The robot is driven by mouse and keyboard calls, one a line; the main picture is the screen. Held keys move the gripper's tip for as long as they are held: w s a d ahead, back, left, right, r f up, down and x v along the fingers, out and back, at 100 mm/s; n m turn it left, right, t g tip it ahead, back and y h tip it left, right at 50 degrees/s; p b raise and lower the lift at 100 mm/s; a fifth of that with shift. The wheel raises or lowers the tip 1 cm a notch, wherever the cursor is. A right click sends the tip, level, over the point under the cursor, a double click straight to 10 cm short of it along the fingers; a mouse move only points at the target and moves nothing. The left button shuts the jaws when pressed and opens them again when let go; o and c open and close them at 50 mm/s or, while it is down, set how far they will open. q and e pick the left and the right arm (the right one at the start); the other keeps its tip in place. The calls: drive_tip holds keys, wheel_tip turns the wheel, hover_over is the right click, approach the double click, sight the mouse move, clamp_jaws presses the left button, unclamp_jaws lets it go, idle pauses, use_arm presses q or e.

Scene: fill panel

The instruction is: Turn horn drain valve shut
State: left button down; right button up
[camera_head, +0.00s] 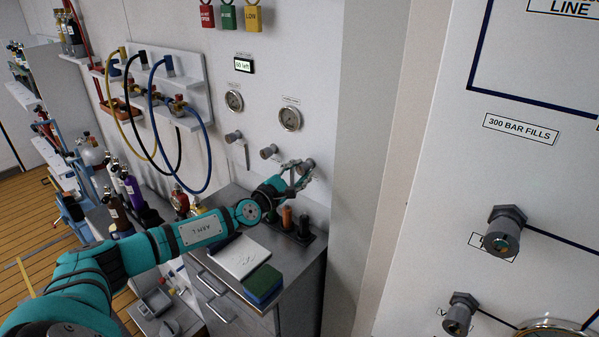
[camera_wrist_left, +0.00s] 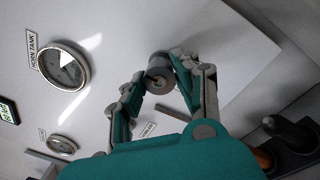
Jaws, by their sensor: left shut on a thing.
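My left gripper (camera_head: 298,175) reaches the white wall panel at the rightmost of its grey valve knobs (camera_head: 306,165). In the left wrist view, my left gripper (camera_wrist_left: 158,88) has its fingers closed on either side of the round grey knob (camera_wrist_left: 159,72). A gauge labelled HORN TANK (camera_wrist_left: 62,67) is left of this knob. A small label (camera_wrist_left: 148,130) sits below the knob, too small to read. I cannot tell how far the knob is turned. My right gripper is not in view.
Below stands a grey cabinet (camera_head: 292,265) with a white clipboard-like item (camera_head: 238,257), a green-and-blue block (camera_head: 262,284) and dark upright items. Hoses (camera_head: 152,125) hang left. A second panel (camera_head: 540,200) is at right.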

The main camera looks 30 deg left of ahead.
use_arm(q)
drive_tip(key=shift+f, duration=0.2)
drive_tip(key=c, duration=0.9)
unclamp_jaws()
drive_tip(key=shift+a+r, duration=0.1)
drive_tip(key=shift+r, duration=0.05)
drive_tip(key=shift+c, duration=0.2)
drive_tip(key=shift+s, duration=0.1)
drive_tip(key=s, duration=1.2)
drive_tip(key=shift+a+f, duration=0.25)
